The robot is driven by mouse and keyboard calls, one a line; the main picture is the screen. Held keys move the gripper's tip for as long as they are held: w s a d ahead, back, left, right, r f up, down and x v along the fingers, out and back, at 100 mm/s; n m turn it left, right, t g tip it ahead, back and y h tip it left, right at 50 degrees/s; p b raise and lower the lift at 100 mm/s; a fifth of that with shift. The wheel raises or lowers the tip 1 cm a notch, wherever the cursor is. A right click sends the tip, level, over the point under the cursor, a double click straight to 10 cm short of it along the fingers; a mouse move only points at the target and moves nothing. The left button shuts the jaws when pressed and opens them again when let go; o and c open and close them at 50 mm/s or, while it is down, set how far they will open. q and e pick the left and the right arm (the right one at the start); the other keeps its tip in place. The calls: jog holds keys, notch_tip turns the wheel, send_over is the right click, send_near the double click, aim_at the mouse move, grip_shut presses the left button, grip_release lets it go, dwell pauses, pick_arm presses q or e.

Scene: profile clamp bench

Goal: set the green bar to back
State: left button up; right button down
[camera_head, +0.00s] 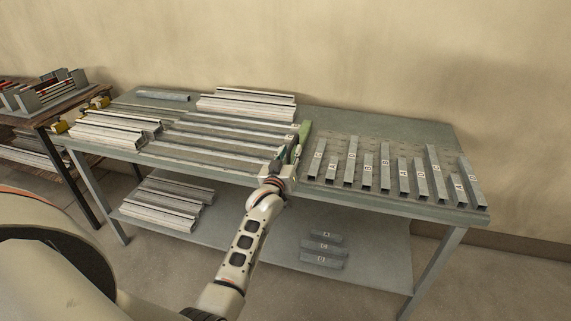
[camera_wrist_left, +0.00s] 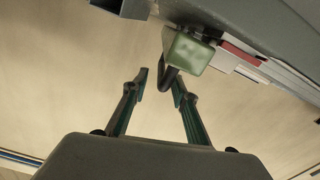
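The green bar (camera_head: 304,133) stands out at the right end of the long profiles on the bench, in the head view. In the left wrist view its pale green end (camera_wrist_left: 188,54) shows just beyond the fingertips, beside a dark curved piece. My left gripper (camera_head: 288,157) is at the bench's front edge, at the near end of the bar, and partly covers it. In the left wrist view the left gripper's fingers (camera_wrist_left: 160,82) are apart, with nothing seen held between them. My right gripper is in neither view.
Long grey profiles (camera_head: 222,138) lie left of the bar on the bench. More profiles (camera_head: 165,202) lie on the lower shelf. Another rack (camera_head: 42,95) stands at the far left.

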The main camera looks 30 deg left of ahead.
pick_arm(q)
jog(key=v, duration=0.7)
jog(key=shift+s, duration=0.15)
jog(key=shift+d+f, duration=0.1)
jog(key=s+d+f+m+g+h, duration=0.2)
jog(key=s+d+f, duration=0.3)
jog(key=s+f, duration=0.3)
jog(key=s+d+f+m+g+h, duration=0.2)
jog(key=s+d+f+m, duration=0.2)
jog(key=s, duration=1)
jog(key=s+d+f+m+g+h, duration=0.2)
jog(key=s+d+f+m+h, duration=0.1)
jog(key=s+d+f, duration=0.5)
notch_tip(320, 180, down, 4)
jog(key=s, duration=0.3)
jog(key=shift+g, duration=0.3)
jog(key=shift+w+r, duration=0.1)
